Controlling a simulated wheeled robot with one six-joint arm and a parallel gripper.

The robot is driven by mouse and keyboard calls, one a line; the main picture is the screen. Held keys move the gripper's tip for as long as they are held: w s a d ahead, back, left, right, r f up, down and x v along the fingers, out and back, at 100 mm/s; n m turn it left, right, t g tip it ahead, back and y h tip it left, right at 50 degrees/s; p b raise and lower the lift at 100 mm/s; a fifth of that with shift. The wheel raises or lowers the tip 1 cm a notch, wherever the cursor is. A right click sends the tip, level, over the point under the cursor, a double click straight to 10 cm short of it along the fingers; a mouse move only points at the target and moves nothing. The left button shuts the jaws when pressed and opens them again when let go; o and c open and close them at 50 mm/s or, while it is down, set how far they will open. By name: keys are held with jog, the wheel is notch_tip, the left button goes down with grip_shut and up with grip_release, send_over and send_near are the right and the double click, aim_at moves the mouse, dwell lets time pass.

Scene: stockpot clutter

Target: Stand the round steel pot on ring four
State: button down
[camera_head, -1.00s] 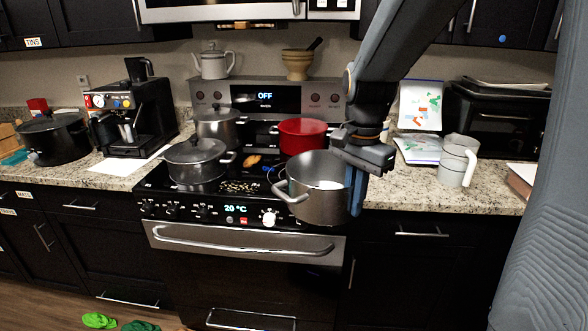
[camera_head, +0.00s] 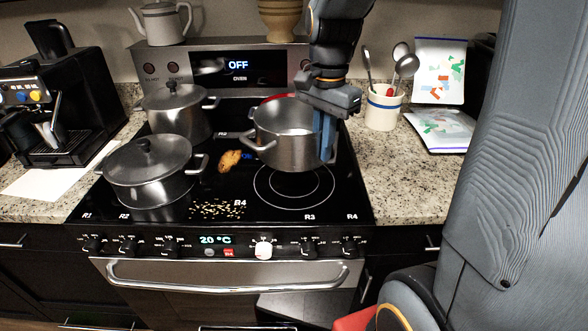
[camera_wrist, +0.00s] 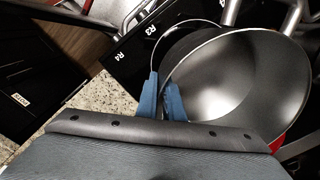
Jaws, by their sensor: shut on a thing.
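The round steel pot (camera_head: 285,145), open and lidless, is upright above the right side of the black hob. My gripper (camera_head: 327,145) is shut on the right side of its wall; the blue fingers (camera_wrist: 163,98) pinch the rim in the wrist view, and the pot's interior (camera_wrist: 240,85) looks empty. The gap between pot and hob is hard to judge.
A red pot (camera_head: 278,98) stands behind, mostly hidden by the steel pot. Lidded pots stand at front left (camera_head: 148,170) and back left (camera_head: 177,112). A brown food piece (camera_head: 230,160) and scattered grains (camera_head: 215,208) lie mid-hob. A utensil crock (camera_head: 383,108) stands right.

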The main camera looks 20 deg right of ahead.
jog(key=shift+f+p, duration=0.85)
jog(key=shift+f, duration=3.95)
jog(key=shift+f, duration=0.1)
jog(key=c, duration=1.9)
grip_release()
notch_tip(320, 180, up, 12)
jog(key=shift+s+r+b, duration=0.1)
jog(key=shift+b, duration=1.1)
jog(key=shift+s, duration=0.1)
